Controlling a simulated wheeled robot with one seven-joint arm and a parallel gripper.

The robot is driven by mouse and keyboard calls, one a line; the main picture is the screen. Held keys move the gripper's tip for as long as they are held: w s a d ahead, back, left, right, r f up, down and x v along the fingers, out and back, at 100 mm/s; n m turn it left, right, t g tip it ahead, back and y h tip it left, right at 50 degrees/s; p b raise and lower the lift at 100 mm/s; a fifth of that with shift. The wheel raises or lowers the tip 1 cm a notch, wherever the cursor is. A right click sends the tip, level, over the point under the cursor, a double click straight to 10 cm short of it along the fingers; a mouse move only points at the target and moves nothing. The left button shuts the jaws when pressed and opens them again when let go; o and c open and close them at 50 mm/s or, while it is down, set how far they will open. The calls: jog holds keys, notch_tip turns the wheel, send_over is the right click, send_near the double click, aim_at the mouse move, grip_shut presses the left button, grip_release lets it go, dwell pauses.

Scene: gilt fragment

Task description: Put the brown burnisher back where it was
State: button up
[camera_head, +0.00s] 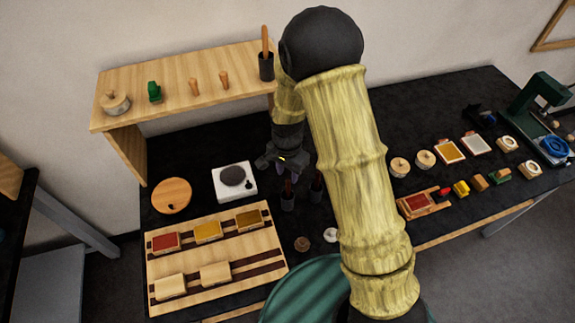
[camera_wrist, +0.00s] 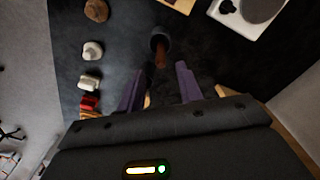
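My gripper (camera_head: 284,166) is above the black table, over two dark cups, a left cup (camera_head: 288,201) and a right cup (camera_head: 316,191). Dark reddish-brown handles stand in them. In the wrist view, the purple fingers of my gripper (camera_wrist: 160,75) are apart with nothing clamped between them. A brown handle (camera_wrist: 160,56) rises from a dark round cup (camera_wrist: 160,42), just beyond and between the fingertips. Another dark cup (camera_head: 266,68) on the wooden shelf holds an orange-brown stick (camera_head: 265,43). I cannot tell for sure which handle is the brown burnisher.
A wooden rack (camera_head: 216,278) with coloured blocks lies at front left. A white device (camera_head: 234,193) and round wooden board (camera_head: 172,195) are behind it. The shelf (camera_head: 180,79) stands at the back. Small knobs (camera_head: 302,243) lie in front of the cups. My arm hides the table's middle.

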jog(key=shift+r+b, duration=0.5)
jog(key=shift+r, duration=1.6)
jog(key=shift+d+r, duration=0.2)
jog(key=s+d+r+n+t, duration=0.2)
jog(key=s+d+r+n, duration=0.5)
jog(key=s+d, duration=0.5)
notch_tip(320, 180, up, 3)
jog(key=shift+s+d+f+n+t, duration=0.2)
jog(key=shift+d+n+t, duration=0.1)
jog(key=shift+d, duration=0.3)
